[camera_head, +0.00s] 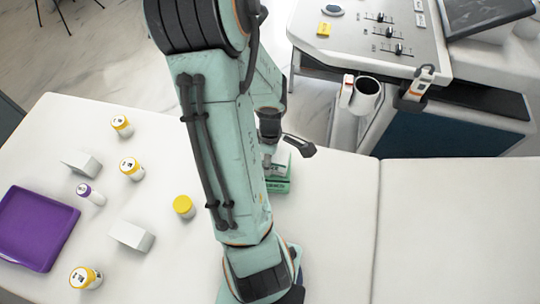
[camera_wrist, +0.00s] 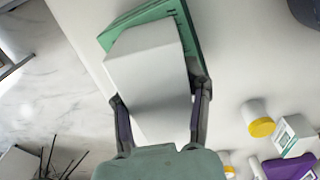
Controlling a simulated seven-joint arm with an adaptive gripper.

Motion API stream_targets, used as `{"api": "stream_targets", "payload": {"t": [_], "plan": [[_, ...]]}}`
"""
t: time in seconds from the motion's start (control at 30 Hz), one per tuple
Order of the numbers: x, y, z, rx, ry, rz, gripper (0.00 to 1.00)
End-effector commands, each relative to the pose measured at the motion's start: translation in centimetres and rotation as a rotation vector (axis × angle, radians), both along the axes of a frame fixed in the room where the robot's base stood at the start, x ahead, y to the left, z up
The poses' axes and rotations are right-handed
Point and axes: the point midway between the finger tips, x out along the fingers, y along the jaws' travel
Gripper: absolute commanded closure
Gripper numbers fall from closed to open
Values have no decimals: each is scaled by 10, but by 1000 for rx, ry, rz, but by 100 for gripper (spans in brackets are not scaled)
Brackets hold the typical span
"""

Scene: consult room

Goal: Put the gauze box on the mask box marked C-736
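The mask box is a green box (camera_head: 278,187) on the table, just right of my arm in the head view. Its marking is too small to read. A white box, seemingly the gauze box (camera_head: 279,158), shows above it, partly hidden by my arm. In the wrist view the white box (camera_wrist: 150,75) overlaps the green box (camera_wrist: 188,28) and looks to rest on it, somewhat turned relative to it. My gripper (camera_wrist: 160,100) has a finger on each side of the white box and looks open around it. In the head view one finger stands out to the right.
Left of my arm are white boxes (camera_head: 130,236) (camera_head: 82,163), several yellow-capped bottles (camera_head: 183,207), a purple-capped bottle (camera_head: 90,194) and a purple tray (camera_head: 38,228). The table's right half (camera_head: 460,220) is clear. A control console (camera_head: 370,35) stands beyond the table's back edge.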

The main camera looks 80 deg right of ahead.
Motion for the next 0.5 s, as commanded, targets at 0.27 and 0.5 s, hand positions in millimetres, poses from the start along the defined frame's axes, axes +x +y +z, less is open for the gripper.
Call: {"api": "stream_targets", "payload": {"t": [0.27, 0.5], "plan": [[0, 0, 0, 0, 0, 0, 26], [0, -1, 7, -4, -1, 1, 26]]}}
